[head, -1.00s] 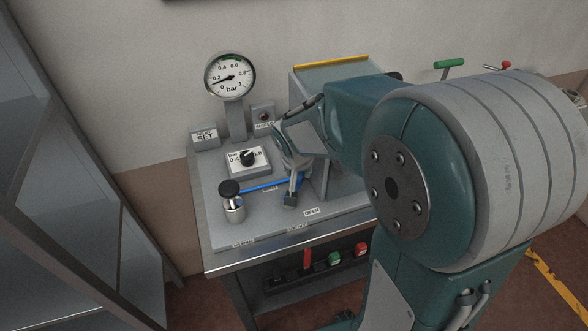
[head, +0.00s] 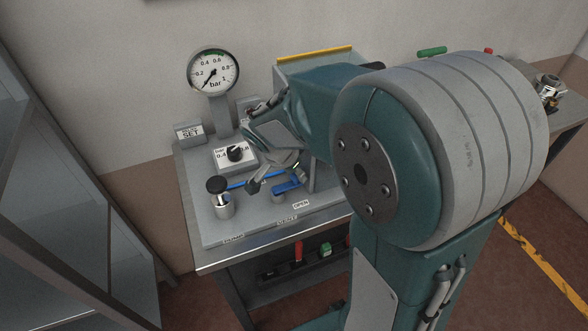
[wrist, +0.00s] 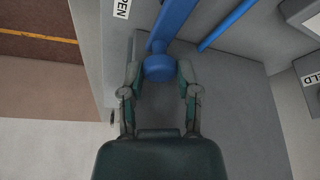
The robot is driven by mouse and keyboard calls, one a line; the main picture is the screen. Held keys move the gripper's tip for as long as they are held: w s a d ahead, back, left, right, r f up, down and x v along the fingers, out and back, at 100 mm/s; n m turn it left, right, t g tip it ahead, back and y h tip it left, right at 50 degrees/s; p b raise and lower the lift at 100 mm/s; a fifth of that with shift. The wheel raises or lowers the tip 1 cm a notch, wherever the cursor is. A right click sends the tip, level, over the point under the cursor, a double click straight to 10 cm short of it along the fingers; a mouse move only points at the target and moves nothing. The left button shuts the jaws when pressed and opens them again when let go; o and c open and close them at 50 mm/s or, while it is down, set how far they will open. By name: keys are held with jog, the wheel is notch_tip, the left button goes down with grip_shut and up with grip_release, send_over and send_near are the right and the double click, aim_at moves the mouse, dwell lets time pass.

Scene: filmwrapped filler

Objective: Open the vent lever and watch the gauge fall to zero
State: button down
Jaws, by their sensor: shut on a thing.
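The blue vent lever (head: 288,186) is on the grey bench panel, near the OPEN label (head: 301,204). In the wrist view, the lever's rounded blue end (wrist: 158,68) sits between the two fingers of my gripper (wrist: 159,78). My gripper (head: 272,178) is shut on it; exact finger contact is hard to see. The round gauge (head: 213,72), marked bar, stands on a post at the back of the panel. Its needle points down and left, below 0.2, near the low end of the scale. My forearm hides the panel's right part.
A black-topped knob (head: 217,186) stands left of the lever, with a blue pipe (head: 240,185) between them. A grey cabinet (head: 60,190) stands at the left.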

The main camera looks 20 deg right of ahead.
jog(key=shift+s+f, duration=0.1)
jog(key=shift+s, duration=0.05)
dwell(0.3)
jog(key=shift+c, duration=1.8)
grip_release()
jog(key=shift+a, duration=0.15)
jog(key=shift+a+r, duration=0.15)
jog(key=shift+r, duration=0.4)
jog(key=v, duration=1.1)
jog(key=shift+a, duration=0.1)
